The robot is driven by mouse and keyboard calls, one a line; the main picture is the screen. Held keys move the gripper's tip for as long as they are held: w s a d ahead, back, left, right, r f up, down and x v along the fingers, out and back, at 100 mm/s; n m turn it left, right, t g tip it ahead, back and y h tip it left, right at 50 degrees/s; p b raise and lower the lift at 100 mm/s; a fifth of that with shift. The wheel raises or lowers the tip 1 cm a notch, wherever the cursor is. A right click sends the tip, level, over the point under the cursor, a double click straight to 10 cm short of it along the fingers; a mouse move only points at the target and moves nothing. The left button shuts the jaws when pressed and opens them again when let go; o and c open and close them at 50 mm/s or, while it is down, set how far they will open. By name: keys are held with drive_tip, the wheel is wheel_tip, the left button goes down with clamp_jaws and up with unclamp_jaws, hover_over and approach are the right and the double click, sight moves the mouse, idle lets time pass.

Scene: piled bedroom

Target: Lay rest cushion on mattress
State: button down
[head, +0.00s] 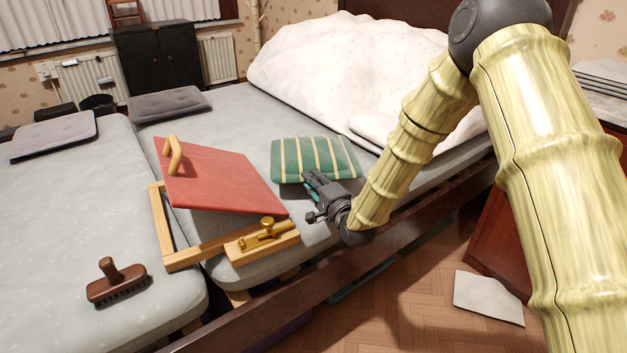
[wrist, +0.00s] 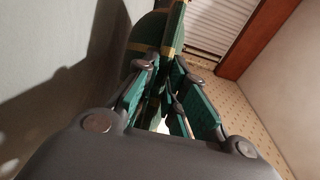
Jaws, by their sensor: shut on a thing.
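The rest cushion is a green cushion with yellow stripes (head: 318,157). It is at or just above the grey mattress (head: 225,115), near the bed's front edge; I cannot tell whether it touches the mattress. My gripper (head: 318,186) is at its near edge. In the wrist view the green cushion (wrist: 150,45) runs up between the fingers, and my gripper (wrist: 165,95) is shut on it. The fingers hide part of the near edge.
A red sloped board (head: 220,180) in a wooden frame stands left of the cushion. A brown brush (head: 117,284) lies on the left mattress. White bedding (head: 350,75) is heaped behind. Grey cushions (head: 168,103) lie farther back. A dark bed rail (head: 330,280) runs along the front.

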drive_tip(key=shift+f+b, duration=0.3)
drive_tip(key=shift+f, duration=0.65)
idle(2.2)
drive_tip(key=c, duration=1.4)
unclamp_jaws()
drive_tip(key=shift+r+p, duration=0.85)
drive_tip(key=shift+r, duration=0.3)
drive_tip(key=shift+f, duration=0.15)
drive_tip(key=shift+f, duration=0.1)
drive_tip(key=shift+f+b, duration=0.55)
drive_tip(key=shift+f, duration=0.4)
